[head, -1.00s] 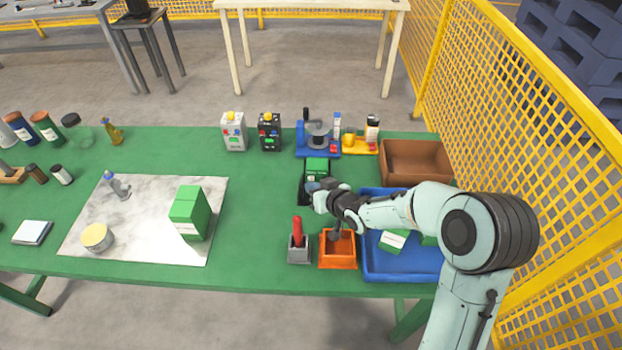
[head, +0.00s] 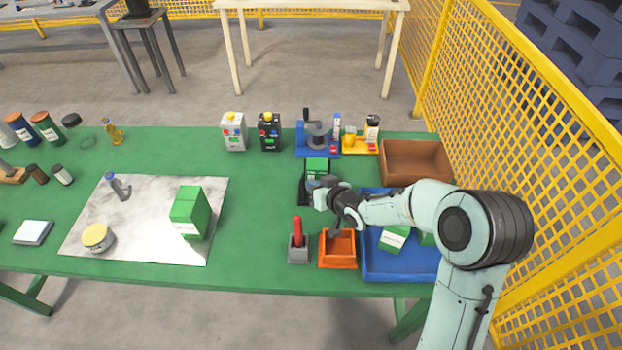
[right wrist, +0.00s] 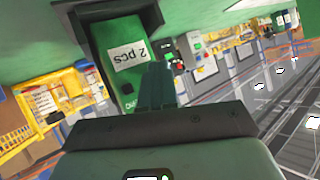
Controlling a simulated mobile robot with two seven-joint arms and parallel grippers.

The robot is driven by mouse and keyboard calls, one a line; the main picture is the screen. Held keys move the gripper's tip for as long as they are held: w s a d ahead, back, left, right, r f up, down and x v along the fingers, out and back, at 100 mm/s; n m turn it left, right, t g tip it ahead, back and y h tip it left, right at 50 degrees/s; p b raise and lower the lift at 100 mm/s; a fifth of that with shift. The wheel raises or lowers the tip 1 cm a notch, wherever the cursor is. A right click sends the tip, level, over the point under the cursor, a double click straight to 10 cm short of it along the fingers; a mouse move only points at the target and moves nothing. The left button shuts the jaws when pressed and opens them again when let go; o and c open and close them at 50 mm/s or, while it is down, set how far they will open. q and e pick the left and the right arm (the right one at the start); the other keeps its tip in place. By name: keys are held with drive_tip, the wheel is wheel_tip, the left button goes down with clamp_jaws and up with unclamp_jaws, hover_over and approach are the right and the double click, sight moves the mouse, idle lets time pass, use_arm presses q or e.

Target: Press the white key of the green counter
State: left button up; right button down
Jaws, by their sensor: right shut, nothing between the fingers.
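A green carton (head: 317,166) stands in a black holder (head: 303,190) right of the table's middle. In the right wrist view the same carton (right wrist: 112,75) fills the upper left, with a white "2 pcs" label. My right gripper (head: 314,184) is shut and empty at the near side of that holder; its fingers (right wrist: 157,75) show beside the carton's label, and I cannot tell whether they touch anything. I cannot make out a green counter or its white key for sure; the gripper covers part of this spot. My left gripper is not in view.
A white button box (head: 233,133) and a black one (head: 269,133) stand at the back. An orange bin (head: 338,262), a grey holder with a red handle (head: 297,228) and a blue tray (head: 385,272) are near my arm. Yellow mesh fencing (head: 530,110) bounds the right.

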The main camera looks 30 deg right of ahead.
drive_tip(key=shift+s, duration=0.1)
idle(0.3)
drive_tip(key=shift+s+a+b, duration=0.45)
drive_tip(key=shift+s+b, duration=0.15)
drive_tip(key=shift+b, duration=0.05)
drive_tip(key=shift+s+a+b, duration=0.3)
drive_tip(key=shift+s+b, duration=0.15)
drive_tip(key=shift+b, duration=0.05)
drive_tip(key=shift+s+a+b, duration=0.5)
drive_tip(key=shift+s+b, duration=0.1)
drive_tip(key=shift+s, duration=0.25)
drive_tip(key=shift+s+a+b, duration=0.5)
drive_tip(key=shift+s+b, duration=0.05)
drive_tip(key=shift+s, duration=0.3)
